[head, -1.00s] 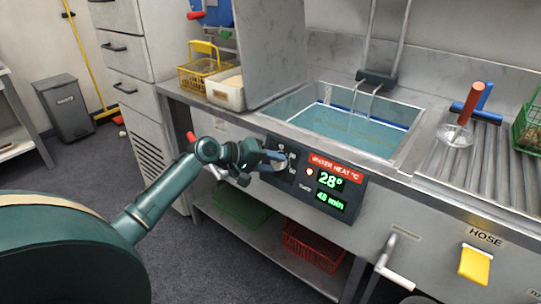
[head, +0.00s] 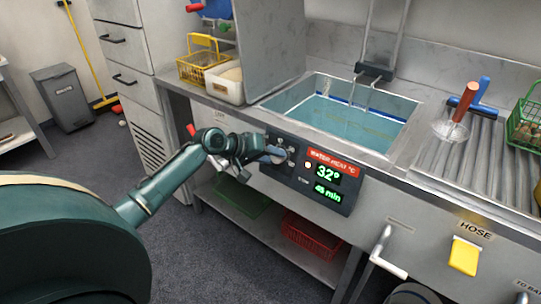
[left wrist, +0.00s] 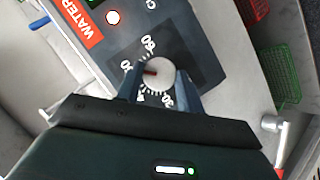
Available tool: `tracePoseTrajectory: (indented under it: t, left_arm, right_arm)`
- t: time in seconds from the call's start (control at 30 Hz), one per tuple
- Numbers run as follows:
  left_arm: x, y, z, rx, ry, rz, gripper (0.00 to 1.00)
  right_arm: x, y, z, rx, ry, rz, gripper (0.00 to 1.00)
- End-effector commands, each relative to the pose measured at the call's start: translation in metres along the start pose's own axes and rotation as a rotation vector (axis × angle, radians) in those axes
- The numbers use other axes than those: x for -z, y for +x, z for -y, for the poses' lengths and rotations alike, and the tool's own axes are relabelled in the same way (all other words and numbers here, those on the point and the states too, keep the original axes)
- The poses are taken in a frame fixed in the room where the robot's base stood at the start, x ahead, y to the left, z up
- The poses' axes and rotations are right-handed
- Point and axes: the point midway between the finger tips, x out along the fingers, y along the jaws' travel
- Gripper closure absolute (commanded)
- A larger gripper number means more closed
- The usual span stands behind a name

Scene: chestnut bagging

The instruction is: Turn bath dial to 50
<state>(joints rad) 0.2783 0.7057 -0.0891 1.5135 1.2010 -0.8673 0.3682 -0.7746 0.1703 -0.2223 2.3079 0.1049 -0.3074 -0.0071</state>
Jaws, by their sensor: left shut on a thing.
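The bath dial is a round pale knob (left wrist: 158,74) with a red pointer mark, on a dark control panel (head: 300,188) on the front of the sink unit. My left gripper (head: 277,154) is shut on the dial; in the left wrist view its two fingers (left wrist: 157,84) stand on either side of the knob. Numbers ring the knob, partly hidden by the fingers. The green display (head: 327,173) reads 32°, under a red water heat label (head: 333,163). A second green display (head: 327,193) reads about 48 min. My right gripper is not in view.
The water bath (head: 340,115) is set in the counter above the panel. Green and red baskets (head: 313,238) sit on the shelf below.

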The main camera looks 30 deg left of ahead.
Motion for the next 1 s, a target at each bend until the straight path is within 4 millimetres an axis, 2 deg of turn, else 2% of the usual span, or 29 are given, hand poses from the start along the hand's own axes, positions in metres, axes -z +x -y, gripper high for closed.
tracePoseTrajectory:
  t: [0.03,0.3,0.6,0.77,1.0]
  left_arm:
    - [-0.002,0.001,0.001,0.001,-0.001,0.004,0.62]
    - [-0.001,0.0,0.0,0.0,-0.001,0.002,0.41]
    - [0.0,-0.004,0.0,0.0,-0.001,0.001,0.41]
    - [0.0,-0.027,0.0,0.003,0.001,0.002,0.41]
    - [-0.001,-0.082,0.0,0.004,0.001,0.004,0.41]
  right_arm:
    - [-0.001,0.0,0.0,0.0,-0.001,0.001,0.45]
    - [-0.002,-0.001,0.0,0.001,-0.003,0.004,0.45]
    - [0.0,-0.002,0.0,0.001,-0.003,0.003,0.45]
    - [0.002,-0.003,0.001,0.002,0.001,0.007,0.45]
    - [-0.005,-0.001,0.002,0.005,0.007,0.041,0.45]
